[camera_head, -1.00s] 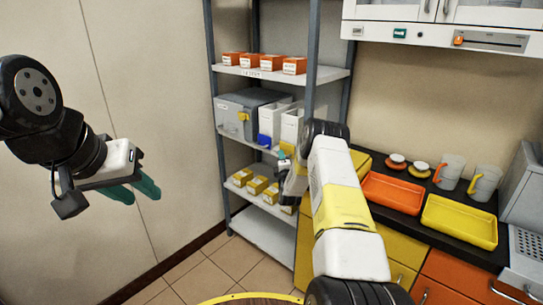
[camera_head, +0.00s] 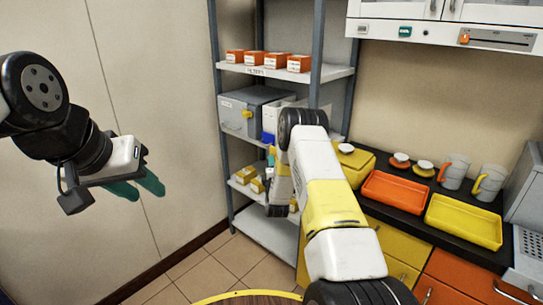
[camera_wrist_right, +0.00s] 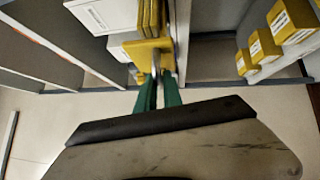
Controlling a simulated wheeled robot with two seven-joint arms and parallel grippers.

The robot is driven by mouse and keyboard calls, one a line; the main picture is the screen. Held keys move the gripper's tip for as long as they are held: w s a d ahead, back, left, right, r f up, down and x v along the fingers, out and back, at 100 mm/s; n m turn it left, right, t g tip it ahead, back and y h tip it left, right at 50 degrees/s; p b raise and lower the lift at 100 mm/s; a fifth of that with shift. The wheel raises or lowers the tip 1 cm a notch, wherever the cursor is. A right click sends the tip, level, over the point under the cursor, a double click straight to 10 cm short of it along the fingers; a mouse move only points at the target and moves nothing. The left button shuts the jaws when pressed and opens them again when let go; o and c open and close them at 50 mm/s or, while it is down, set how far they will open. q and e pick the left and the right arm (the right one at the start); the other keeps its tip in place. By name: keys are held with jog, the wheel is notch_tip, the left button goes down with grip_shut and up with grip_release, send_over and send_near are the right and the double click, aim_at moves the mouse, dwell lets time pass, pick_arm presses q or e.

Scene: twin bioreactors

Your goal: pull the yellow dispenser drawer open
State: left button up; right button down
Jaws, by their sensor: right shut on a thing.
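In the right wrist view the yellow drawer (camera_wrist_right: 148,50) shows at the lower front of a white dispenser (camera_wrist_right: 108,14), with yellow strips above it. My right gripper (camera_wrist_right: 159,76) has its green fingers shut on the yellow drawer's front tab. How far the drawer stands out is hard to tell. In the head view my right gripper (camera_head: 271,157) is at the shelf rack, mostly hidden by my arm, which also hides the drawer. My left gripper (camera_head: 137,188) hangs in free air at the left, its green fingers apart and empty.
The grey shelf rack (camera_head: 335,72) holds orange boxes (camera_head: 275,61), a grey cabinet (camera_head: 236,112) and a blue-fronted white dispenser (camera_head: 268,137). Yellow boxes (camera_head: 244,175) sit one shelf lower. An orange tray (camera_head: 395,191) and a yellow tray (camera_head: 462,222) lie on the counter at right.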

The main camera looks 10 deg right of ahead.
jog(key=shift+s+a, duration=0.6)
jog(key=shift+a, duration=0.2)
jog(key=c, duration=1.5)
grip_release()
jog(key=shift+s, duration=0.1)
jog(key=s+f, duration=0.1)
jog(key=s, duration=0.6)
jog(key=shift+s+a, duration=0.25)
jog(key=shift+a, duration=0.15)
